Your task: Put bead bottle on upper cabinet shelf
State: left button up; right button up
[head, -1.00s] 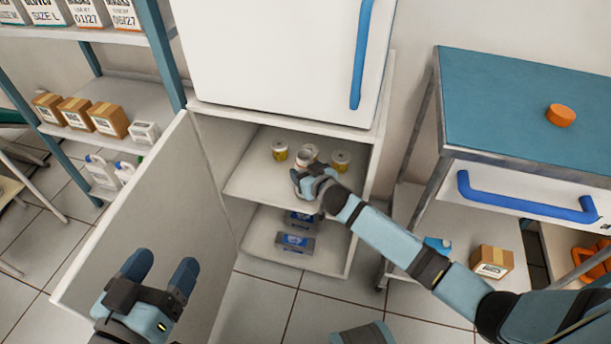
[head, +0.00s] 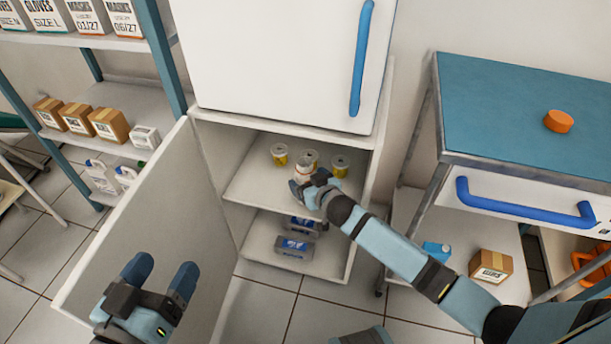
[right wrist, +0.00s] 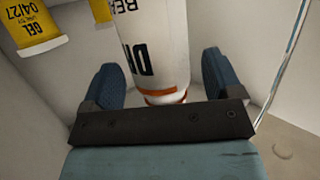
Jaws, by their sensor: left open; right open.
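My right gripper (head: 307,188) is at the shelf's front, by the bottle. In the right wrist view the bottle (right wrist: 153,45) stands between the two spread blue fingers of the gripper (right wrist: 160,85), with gaps on both sides. My left gripper (head: 160,283) is open and empty in front of the cabinet door.
Yellow jars (head: 280,154) (head: 340,165) stand left and right of the bottle; one (right wrist: 30,25) shows in the wrist view. The lower shelf holds dark boxes (head: 295,246). The open cabinet door (head: 150,220) is on the left; a blue-topped cart (head: 520,110) is on the right.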

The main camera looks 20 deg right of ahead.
pick_arm(q)
notch_tip(320, 180, up, 4)
jog(key=t+p, duration=0.1)
jog(key=n+t+p, duration=0.1)
jog(key=p, duration=0.1)
jog(key=shift+s+r, duration=0.15)
jog(key=shift+r, duration=0.1)
pick_arm(e)
jog(key=v, duration=1)
pick_arm(q)
jog(key=shift+s+a, duration=0.1)
